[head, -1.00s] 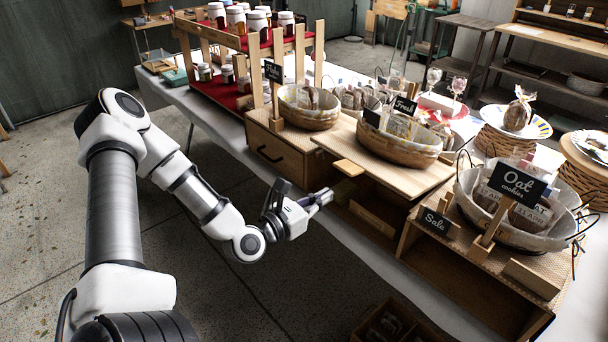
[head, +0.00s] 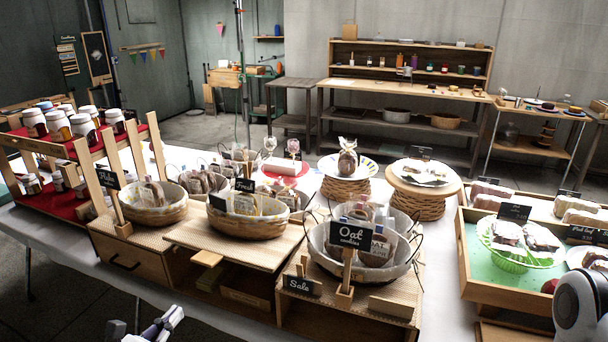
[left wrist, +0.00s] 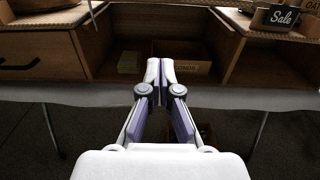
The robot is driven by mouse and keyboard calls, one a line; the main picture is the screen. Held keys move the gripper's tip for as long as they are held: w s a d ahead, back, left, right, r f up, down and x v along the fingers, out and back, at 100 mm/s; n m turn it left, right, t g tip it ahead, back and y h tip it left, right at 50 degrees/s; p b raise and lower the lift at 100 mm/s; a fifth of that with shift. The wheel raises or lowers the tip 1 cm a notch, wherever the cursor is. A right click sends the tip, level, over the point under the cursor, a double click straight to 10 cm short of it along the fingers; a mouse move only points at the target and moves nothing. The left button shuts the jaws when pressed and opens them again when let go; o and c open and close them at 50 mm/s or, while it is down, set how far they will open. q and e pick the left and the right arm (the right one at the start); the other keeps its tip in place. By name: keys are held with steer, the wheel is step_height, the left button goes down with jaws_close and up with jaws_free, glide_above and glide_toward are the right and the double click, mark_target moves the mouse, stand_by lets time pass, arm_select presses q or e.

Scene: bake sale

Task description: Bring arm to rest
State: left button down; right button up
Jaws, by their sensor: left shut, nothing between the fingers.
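My left gripper (head: 165,322) shows at the bottom edge of the head view, in front of the stall table. In the left wrist view the left gripper (left wrist: 160,68) has its fingertips together with nothing between them. It points at an open compartment under the wooden counter, apart from it. Most of my left arm is out of the head view. A white rounded part of my own right arm (head: 580,303) shows at the right edge; the right gripper is out of view.
The white-covered table (head: 80,252) carries baskets, including the Oat cookies basket (head: 318,262), a jar rack (head: 75,150) and a green-lined tray (head: 478,262). A wooden drawer (head: 128,262) and a small box (left wrist: 182,64) sit under the counter. Floor is free in front.

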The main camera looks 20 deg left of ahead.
arm_select(q)
steer(key=s+d+f+m+g+h+p, duration=0.1)
steer(key=s+d+f+m+g+h, duration=0.1)
steer(key=s+d+f+m+g, duration=0.35)
steer(key=s+d+f+m+g+h+p, duration=0.1)
steer(key=s+d+f+m+g+h, duration=0.1)
steer(key=d+f+m+g, duration=0.6)
steer(key=s+f+m+g+y, duration=0.2)
steer(key=s+m, duration=0.3)
steer(key=m, duration=0.5)
steer(key=s+f+m+g+y, duration=0.2)
steer(key=s+f+m, duration=0.3)
steer(key=m, duration=0.6)
steer(key=shift+s+d+f+y, duration=0.25)
steer(key=shift+s+d+y, duration=0.15)
steer(key=shift+y, duration=0.2)
